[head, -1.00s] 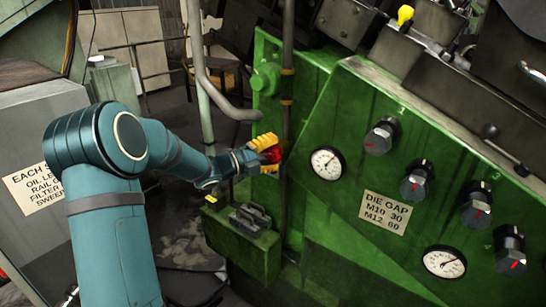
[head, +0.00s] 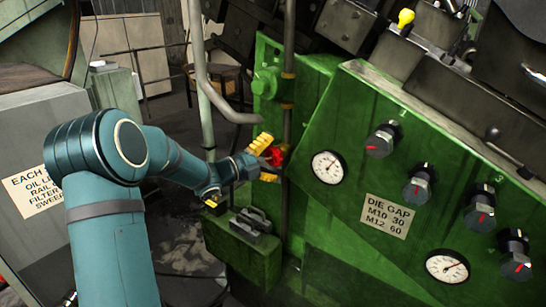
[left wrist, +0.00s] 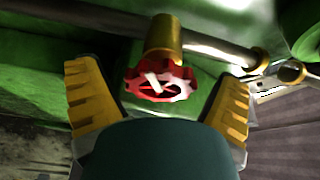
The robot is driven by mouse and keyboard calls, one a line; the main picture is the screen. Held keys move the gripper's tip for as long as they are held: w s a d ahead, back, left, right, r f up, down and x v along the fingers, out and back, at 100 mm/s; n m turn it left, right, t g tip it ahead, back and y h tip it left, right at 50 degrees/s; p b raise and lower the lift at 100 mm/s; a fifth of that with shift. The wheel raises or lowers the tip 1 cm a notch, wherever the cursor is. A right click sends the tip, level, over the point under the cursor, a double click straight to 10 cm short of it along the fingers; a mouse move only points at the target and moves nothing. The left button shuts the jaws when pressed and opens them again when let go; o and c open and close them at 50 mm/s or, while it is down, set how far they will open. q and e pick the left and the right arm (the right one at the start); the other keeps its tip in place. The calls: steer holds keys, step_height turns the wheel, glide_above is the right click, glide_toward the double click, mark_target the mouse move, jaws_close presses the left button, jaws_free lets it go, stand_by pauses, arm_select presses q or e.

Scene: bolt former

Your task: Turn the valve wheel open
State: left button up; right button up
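The red valve wheel (left wrist: 160,82) sits on a brass stem (left wrist: 164,38) on the pipe at the green machine. In the head view the wheel (head: 277,156) is partly hidden by my left gripper (head: 266,160). In the left wrist view the left gripper (left wrist: 162,105) has its yellow-padded fingers spread wide, one on each side of the wheel. Gaps show between both fingers and the wheel's rim, so it is not gripped. My right gripper is not in view.
The vertical pipe (head: 288,60) runs close beside the wheel. The green machine panel (head: 340,215) with a gauge (head: 328,167) and several black knobs stands to the right. A green ledge with a dark metal block (head: 250,222) lies below the gripper. A bent grey pipe (head: 235,115) is above left.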

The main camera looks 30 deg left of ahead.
arm_select(q)
steer(key=v, duration=1.2)
steer(key=shift+d, duration=0.1)
stand_by(0.4)
steer(key=w+d+f+n+g+y, duration=0.2)
steer(key=w+d+f+n, duration=0.1)
steer(key=d+f+n, duration=0.55)
steer(key=w+d+f+n+g+y, duration=0.25)
steer(key=d+f+n, duration=0.35)
steer(key=f, duration=0.6)
steer(key=s+d+f+n+g, duration=0.5)
steer(key=s+d+f, duration=0.3)
steer(key=d+f, duration=0.3)
steer(key=s+d+f+n+g, duration=0.2)
steer(key=s+d, duration=0.2)
steer(key=s, duration=0.2)
steer(key=s+d+f+n+g, duration=0.2)
steer(key=s+d+f+g, duration=0.1)
steer(key=s, duration=0.4)
steer(key=shift+s+d+f+g, duration=0.2)
steer(key=shift+d+f+g, duration=0.15)
steer(key=shift+d, duration=0.3)
